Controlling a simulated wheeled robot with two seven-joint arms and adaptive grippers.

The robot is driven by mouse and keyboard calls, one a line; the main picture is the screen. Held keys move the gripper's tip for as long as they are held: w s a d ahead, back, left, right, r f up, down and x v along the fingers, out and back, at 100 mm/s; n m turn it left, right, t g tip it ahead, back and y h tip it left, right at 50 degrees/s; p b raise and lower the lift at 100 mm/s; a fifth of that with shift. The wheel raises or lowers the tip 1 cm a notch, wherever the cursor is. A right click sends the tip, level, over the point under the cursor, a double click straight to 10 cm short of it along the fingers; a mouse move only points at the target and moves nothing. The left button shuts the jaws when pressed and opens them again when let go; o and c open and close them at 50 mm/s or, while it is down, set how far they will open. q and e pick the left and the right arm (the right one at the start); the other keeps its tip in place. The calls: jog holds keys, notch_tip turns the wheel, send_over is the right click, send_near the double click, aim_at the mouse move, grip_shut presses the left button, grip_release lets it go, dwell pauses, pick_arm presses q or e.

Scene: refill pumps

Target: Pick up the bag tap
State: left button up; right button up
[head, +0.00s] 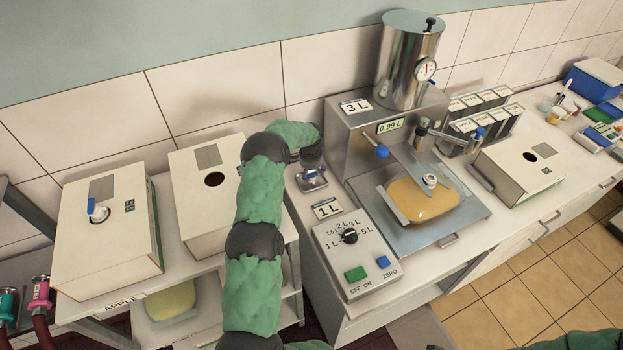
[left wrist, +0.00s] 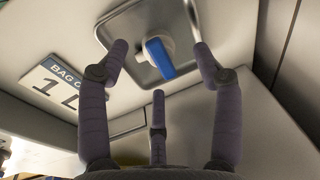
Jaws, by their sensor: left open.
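The bag tap, pale with a blue lever (left wrist: 160,55), sits in a small shallow metal tray (left wrist: 118,38) on the counter. In the head view the tap (head: 311,173) is partly covered by my left gripper (head: 311,158). My left gripper is open and empty, just above the tap. In the left wrist view its fingers (left wrist: 160,68) spread around the tap's near side, and contact cannot be told. My right gripper is not in view.
A "1 L" sign (head: 327,208) and a control box (head: 353,252) stand in front of the tray. The filling machine (head: 350,135) is close on the right, with an orange bag (head: 422,200). A carton (head: 205,205) stands left; another carton (head: 110,245) carries a similar tap (head: 97,211).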

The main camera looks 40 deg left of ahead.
aim_at(311, 178)
pick_arm(q)
jog(key=shift+w+a+f, duration=0.1)
jog(key=shift+w+f, duration=0.05)
jog(key=shift+f, duration=0.55)
jog(key=shift+w+a+f, duration=0.1)
jog(key=shift+f, duration=0.55)
jog(key=shift+d, duration=0.1)
jog(key=c, duration=0.9)
jog(key=shift+r, duration=0.1)
